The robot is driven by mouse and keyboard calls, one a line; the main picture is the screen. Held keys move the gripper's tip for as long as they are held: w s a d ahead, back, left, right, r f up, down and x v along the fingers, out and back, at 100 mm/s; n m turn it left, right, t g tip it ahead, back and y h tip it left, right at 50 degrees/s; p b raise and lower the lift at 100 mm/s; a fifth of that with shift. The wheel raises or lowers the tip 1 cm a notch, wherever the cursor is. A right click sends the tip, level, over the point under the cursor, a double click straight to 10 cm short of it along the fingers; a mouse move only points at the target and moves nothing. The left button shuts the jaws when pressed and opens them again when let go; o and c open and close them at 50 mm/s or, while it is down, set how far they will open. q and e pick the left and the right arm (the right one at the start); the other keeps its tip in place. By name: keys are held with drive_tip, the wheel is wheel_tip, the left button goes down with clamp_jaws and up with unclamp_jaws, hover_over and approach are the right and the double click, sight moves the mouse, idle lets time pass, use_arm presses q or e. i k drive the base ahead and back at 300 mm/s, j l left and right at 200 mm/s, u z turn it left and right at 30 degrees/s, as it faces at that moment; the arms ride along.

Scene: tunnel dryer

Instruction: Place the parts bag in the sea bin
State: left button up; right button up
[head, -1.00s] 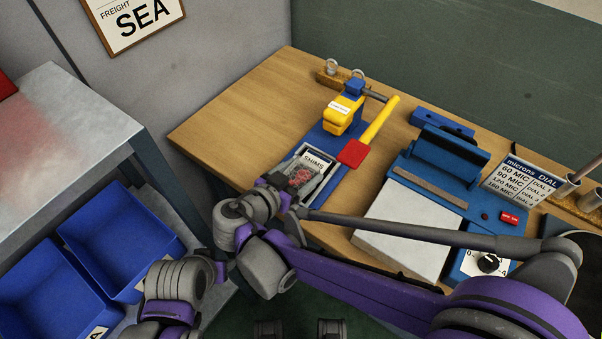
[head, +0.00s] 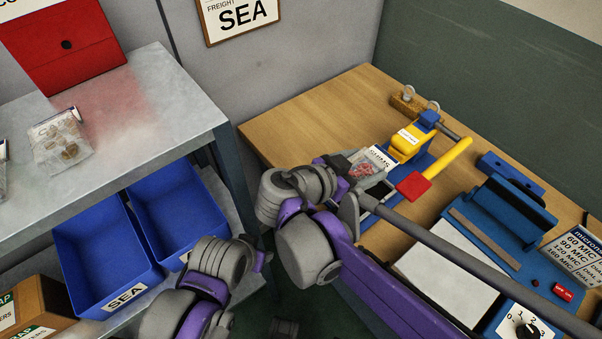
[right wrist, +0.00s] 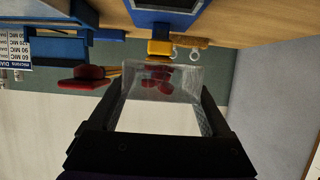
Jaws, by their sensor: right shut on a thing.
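The parts bag (head: 362,169) is clear, with red parts inside and a white header reading SHIMS. My right gripper (head: 345,166) is shut on it, and my own wrist partly covers the grip in the head view. In the right wrist view the bag (right wrist: 162,82) spans between the two fingers, above the wooden table. The sea bin (head: 108,268) is a blue open bin with a SEA label on its front, on the low shelf at left. It looks empty. The gripper is well to the right of it.
A second blue bin (head: 178,208) stands beside the sea bin. Above them is a metal shelf (head: 165,100) holding another clear bag (head: 62,143) and a red case (head: 65,45). A blue sealer (head: 510,215) and a yellow-handled tool (head: 445,168) stand on the wooden table (head: 300,115).

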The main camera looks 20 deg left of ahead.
sight(126, 280)
drive_tip(key=k+j, duration=1)
drive_tip(key=k+j+u, duration=0.5)
drive_tip(key=u, duration=1.15)
drive_tip(key=i, duration=0.1)
